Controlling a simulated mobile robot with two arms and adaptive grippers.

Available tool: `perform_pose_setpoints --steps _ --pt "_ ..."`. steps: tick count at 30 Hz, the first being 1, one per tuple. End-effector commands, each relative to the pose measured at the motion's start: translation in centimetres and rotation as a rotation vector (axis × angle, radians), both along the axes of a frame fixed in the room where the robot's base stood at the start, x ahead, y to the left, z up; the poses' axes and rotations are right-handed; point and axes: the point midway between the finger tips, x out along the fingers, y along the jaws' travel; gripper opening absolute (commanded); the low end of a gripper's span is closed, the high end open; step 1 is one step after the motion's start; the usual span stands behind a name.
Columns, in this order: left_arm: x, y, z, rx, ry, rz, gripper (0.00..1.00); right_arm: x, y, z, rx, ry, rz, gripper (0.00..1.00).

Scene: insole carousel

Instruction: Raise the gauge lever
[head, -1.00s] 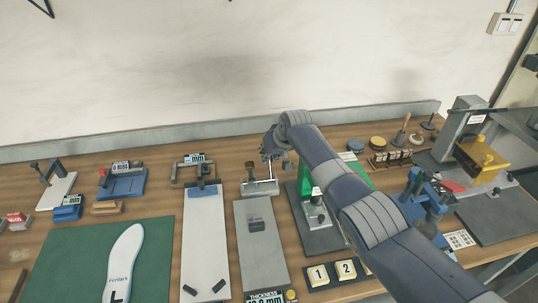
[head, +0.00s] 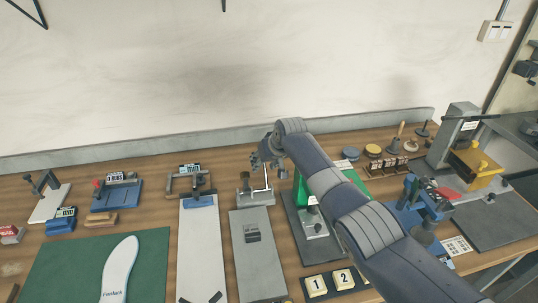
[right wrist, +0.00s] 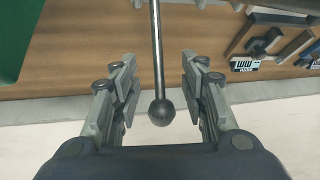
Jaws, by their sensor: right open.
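The gauge lever is a thin metal rod with a dark ball knob (right wrist: 161,112) at its end, seen in the right wrist view. In the head view the lever (head: 267,177) stands on the small grey gauge stand (head: 246,187) at the back of the table. My right gripper (head: 264,156) is at the top of the lever. In the right wrist view my right gripper (right wrist: 160,90) is open, with one finger on each side of the rod and visible gaps to both. The ball knob lies between the fingers, near the palm. My left gripper is not in view.
A green fixture (head: 303,190) stands close on the right, under my right arm. A grey plate (head: 277,260) lies in front of the gauge. The wall is behind.

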Motion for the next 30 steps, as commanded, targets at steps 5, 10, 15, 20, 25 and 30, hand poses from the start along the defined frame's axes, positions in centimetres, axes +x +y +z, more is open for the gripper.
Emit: perform_pose_setpoints --steps 5,10,15,20,25,30 --pt "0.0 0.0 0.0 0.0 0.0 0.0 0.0 -0.5 -0.3 1.0 0.001 -0.002 0.001 0.4" --pt "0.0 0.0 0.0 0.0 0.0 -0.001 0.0 -1.3 -0.8 2.1 -0.002 -0.002 0.0 0.4" --pt "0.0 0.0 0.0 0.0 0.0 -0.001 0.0 -2.3 -1.3 3.9 0.0 -0.003 -0.001 0.4" --pt "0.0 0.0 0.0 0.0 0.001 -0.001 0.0 -3.3 -1.9 5.9 0.0 -0.004 0.001 0.4" --pt "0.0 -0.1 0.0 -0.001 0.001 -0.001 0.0 -4.4 -2.6 7.8 0.0 -0.005 0.0 0.4" --pt "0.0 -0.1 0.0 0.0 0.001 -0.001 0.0 -5.2 -2.9 9.2 0.0 -0.004 0.001 0.4"
